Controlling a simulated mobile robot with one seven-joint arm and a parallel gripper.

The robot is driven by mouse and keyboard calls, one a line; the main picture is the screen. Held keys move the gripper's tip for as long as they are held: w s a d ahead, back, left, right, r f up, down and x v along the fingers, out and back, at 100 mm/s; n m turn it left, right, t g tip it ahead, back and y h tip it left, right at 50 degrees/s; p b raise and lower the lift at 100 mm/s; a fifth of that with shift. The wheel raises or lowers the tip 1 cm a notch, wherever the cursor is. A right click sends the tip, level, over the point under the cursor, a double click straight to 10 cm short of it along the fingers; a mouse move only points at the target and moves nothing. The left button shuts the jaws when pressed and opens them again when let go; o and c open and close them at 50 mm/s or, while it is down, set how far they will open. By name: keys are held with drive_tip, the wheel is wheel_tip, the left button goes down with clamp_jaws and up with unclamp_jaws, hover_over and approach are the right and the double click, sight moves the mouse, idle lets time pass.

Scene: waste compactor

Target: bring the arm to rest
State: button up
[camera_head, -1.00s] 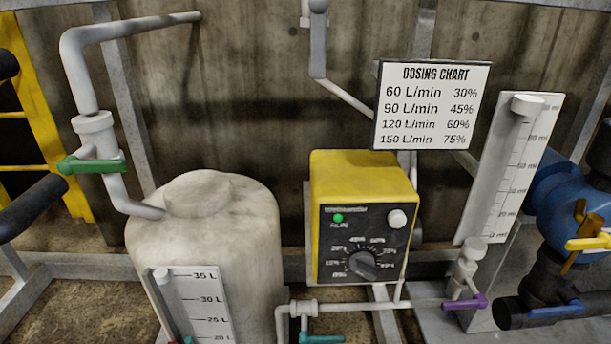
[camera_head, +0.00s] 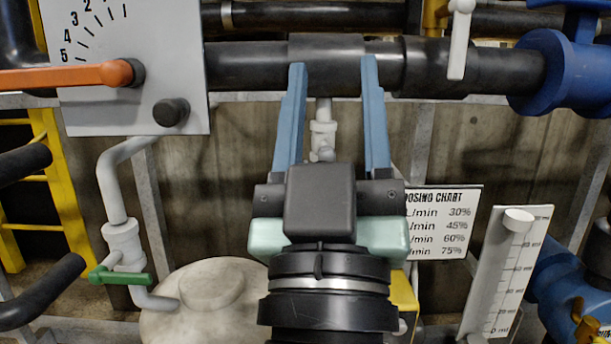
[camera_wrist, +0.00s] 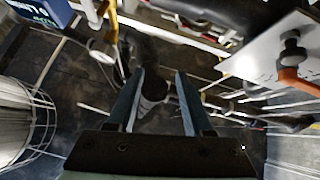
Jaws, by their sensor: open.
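My gripper (camera_head: 333,75) is in the middle of the head view, pointing up and away, with its two blue fingers apart and nothing between them. Behind the fingers runs a thick black horizontal pipe (camera_head: 250,66); I cannot tell how far the fingertips are from it. In the wrist view the gripper (camera_wrist: 158,75) also shows spread, blue and empty fingers. My wrist hides much of the yellow dosing box (camera_head: 404,290) and the left edge of the dosing chart (camera_head: 445,222).
A grey panel (camera_head: 160,60) with an orange lever (camera_head: 70,75) stands at upper left. A white tank (camera_head: 185,300) with a green-handled valve (camera_head: 122,277) is below it. A graduated tube (camera_head: 505,270) and blue pump parts (camera_head: 560,75) are at right.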

drive_tip(key=s+a+r+t+y+p, duration=0.1)
drive_tip(key=s+a+r+y+p, duration=0.1)
drive_tip(key=s+r, duration=0.5)
wheel_tip(320, 180, up, 38)
drive_tip(key=w+p, duration=0.2)
drive_tip(key=p, duration=3.4)
drive_tip(key=shift+w+f+m+p, duration=0.2)
drive_tip(key=shift+w+m+p, duration=0.1)
drive_tip(key=shift+m+p, duration=0.1)
